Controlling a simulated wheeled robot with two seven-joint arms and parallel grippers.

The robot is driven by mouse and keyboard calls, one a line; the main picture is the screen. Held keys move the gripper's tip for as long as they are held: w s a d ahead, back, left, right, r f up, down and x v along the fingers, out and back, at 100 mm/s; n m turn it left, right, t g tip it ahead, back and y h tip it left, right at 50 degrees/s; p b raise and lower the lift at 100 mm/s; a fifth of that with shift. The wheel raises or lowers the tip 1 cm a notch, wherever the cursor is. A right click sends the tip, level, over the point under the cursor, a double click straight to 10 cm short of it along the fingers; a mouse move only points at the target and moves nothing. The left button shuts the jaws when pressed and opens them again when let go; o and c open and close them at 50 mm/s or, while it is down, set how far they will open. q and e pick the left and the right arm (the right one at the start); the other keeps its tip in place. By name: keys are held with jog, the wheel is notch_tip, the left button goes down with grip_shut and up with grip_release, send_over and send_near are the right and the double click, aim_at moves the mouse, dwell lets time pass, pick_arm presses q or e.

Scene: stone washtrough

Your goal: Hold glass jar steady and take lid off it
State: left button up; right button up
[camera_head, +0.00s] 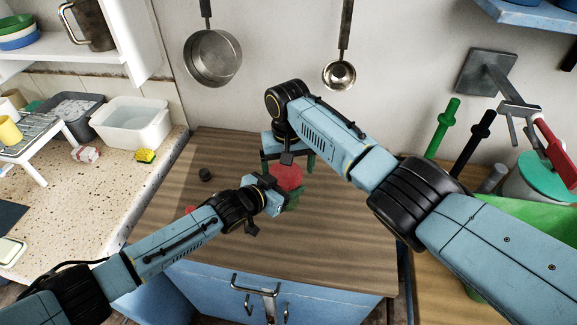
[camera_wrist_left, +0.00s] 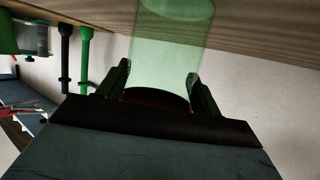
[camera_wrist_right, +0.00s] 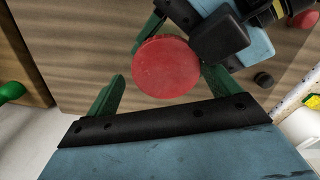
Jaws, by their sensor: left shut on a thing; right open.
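The glass jar (camera_wrist_left: 168,42), green and see-through, stands on the wooden top and shows in the left wrist view. My left gripper (camera_head: 277,193) is shut on it; its fingers (camera_wrist_left: 158,80) lie on both sides of the jar. The round red lid (camera_head: 287,177) sits at the jar's top and hides most of the jar from the head. In the right wrist view the lid (camera_wrist_right: 165,67) lies between the spread fingers of my right gripper (camera_wrist_right: 162,80), which is open above it with a visible gap at its left finger.
A small black knob-like thing (camera_head: 205,174) stands on the wooden counter (camera_head: 170,190) left of the jar. A red thing (camera_head: 190,210) is partly hidden behind my left arm. A pan (camera_head: 212,60) and ladle (camera_head: 340,75) hang behind. The counter's left part is mostly clear.

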pick_arm(q)
jog(key=shift+d, duration=0.2)
pick_arm(e)
jog(key=shift+s+a, duration=0.15)
jog(key=shift+a, duration=0.2)
